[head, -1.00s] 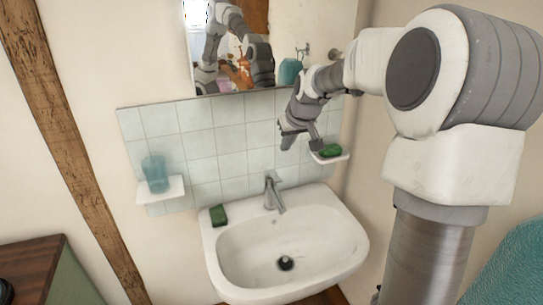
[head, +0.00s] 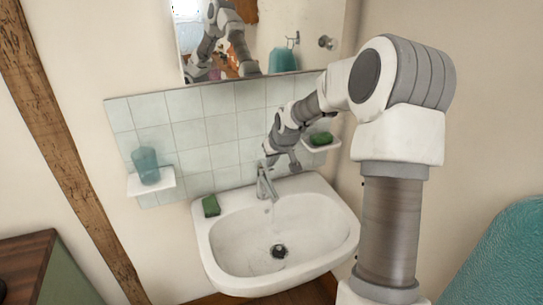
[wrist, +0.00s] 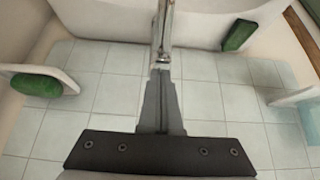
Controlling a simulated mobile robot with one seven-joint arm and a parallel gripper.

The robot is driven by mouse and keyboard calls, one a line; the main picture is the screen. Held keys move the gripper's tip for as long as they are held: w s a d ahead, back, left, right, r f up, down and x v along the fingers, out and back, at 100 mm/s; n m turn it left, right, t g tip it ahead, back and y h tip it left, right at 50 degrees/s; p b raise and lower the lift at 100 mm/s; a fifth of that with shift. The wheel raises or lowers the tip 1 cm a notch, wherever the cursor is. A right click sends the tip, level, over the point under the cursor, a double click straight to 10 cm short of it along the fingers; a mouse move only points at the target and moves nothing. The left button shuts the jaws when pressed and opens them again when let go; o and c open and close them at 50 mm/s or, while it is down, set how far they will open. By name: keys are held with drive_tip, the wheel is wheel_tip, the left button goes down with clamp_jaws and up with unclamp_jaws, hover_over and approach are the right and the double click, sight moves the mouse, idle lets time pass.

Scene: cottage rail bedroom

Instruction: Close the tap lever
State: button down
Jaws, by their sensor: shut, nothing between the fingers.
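The grey metal tap (head: 264,188) stands at the back rim of the white washbasin (head: 218,262). A faint, thin stream seems to fall from its spout in the head view. My gripper (head: 269,160) is at the top of the tap, beside the wall tiles. In the wrist view my gripper (wrist: 160,78) is shut and empty, its fingertips pointing at the tap (wrist: 163,35). The fingertips overlap the lever end of the tap there; I cannot tell whether they touch it. The lever's exact tilt is hard to make out.
A green soap bar (head: 211,206) lies on the basin's left rim. Another green soap bar (head: 321,138) rests on a small wall shelf right of my gripper. A teal cup (head: 146,165) stands on the left shelf (head: 160,187). A mirror (head: 262,40) hangs above the tiles.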

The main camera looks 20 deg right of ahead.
drive_tip(key=shift+s+f+b, duration=0.25)
drive_tip(key=shift+f+b, duration=0.3)
drive_tip(key=shift+f, duration=0.15)
drive_tip(key=shift+s+f, duration=0.4)
drive_tip(key=w+p+v, duration=0.1)
drive_tip(key=v, duration=1.7)
drive_tip(key=shift+r+p, duration=0.4)
